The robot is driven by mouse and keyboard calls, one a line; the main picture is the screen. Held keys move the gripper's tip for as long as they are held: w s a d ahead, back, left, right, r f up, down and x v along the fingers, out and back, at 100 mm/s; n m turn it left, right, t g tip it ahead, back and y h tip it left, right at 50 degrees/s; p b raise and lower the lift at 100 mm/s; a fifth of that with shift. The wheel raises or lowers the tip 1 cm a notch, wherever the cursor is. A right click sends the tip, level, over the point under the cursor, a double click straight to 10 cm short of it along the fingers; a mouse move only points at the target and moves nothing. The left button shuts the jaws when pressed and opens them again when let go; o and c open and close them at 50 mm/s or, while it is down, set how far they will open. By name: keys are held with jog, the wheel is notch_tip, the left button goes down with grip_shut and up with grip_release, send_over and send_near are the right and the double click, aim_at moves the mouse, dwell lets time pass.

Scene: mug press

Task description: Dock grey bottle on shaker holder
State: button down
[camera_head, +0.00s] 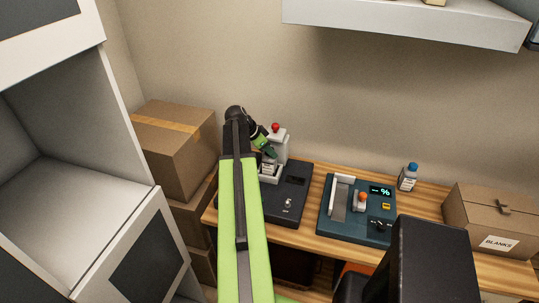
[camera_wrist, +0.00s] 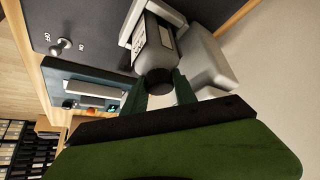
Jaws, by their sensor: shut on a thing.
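The grey bottle (camera_wrist: 152,48), with a dark cap and a white label, shows in the wrist view. My gripper (camera_wrist: 159,88) has its two green fingers on either side of the cap, shut on it. In the head view my gripper (camera_head: 269,151) is over the back of the dark shaker (camera_head: 287,200), and the bottle is mostly hidden. In the wrist view the bottle is between the shaker holder's pale bracket (camera_wrist: 131,22) and a light grey column (camera_wrist: 203,62). I cannot tell whether its base is fully seated.
The column has a red knob (camera_head: 276,127) on top. A teal device (camera_head: 357,211) with a lit display stands to the right. Behind it is a blue-capped bottle (camera_head: 408,177). A cardboard box (camera_head: 490,215) is at the right end. Stacked boxes (camera_head: 172,150) stand left of the bench.

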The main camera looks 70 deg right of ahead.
jog(key=shift+f, duration=0.15)
jog(key=c, duration=1)
grip_release()
jog(key=shift+r, duration=0.4)
jog(key=p+v, duration=1)
jog(key=v, duration=0.1)
jog(key=shift+w+r, duration=0.15)
jog(key=shift+r, duration=0.1)
jog(key=shift+a, duration=0.15)
